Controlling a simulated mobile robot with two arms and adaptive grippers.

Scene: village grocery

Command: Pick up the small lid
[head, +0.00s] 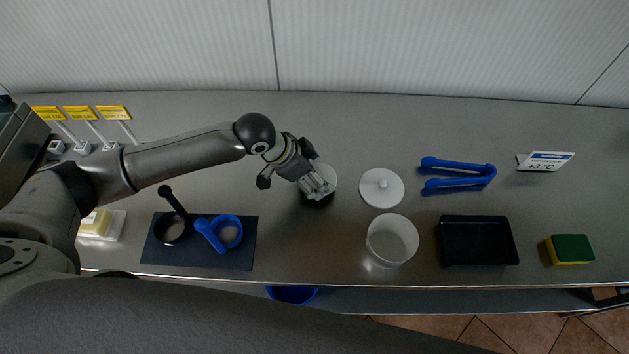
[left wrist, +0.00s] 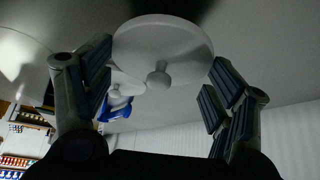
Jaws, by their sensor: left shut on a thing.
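My left gripper (head: 316,184) is over the middle of the steel counter, its fingers pointing down and right. It is shut on the small lid (head: 328,174), a white round disc partly hidden by the fingers. In the left wrist view the small lid (left wrist: 150,40) lies between the fingers (left wrist: 160,95), with its round knob showing. A dark shadow lies below it in the head view; I cannot tell how high it is above the counter. A larger white lid with a knob (head: 382,188) lies just right of it. My right gripper is not in view.
A translucent tub (head: 392,240), black tray (head: 478,241), sponge (head: 569,249), blue tongs (head: 458,174) and price sign (head: 545,161) stand to the right. A dark mat (head: 197,257) holds a black scoop (head: 171,230) and a blue one (head: 227,232).

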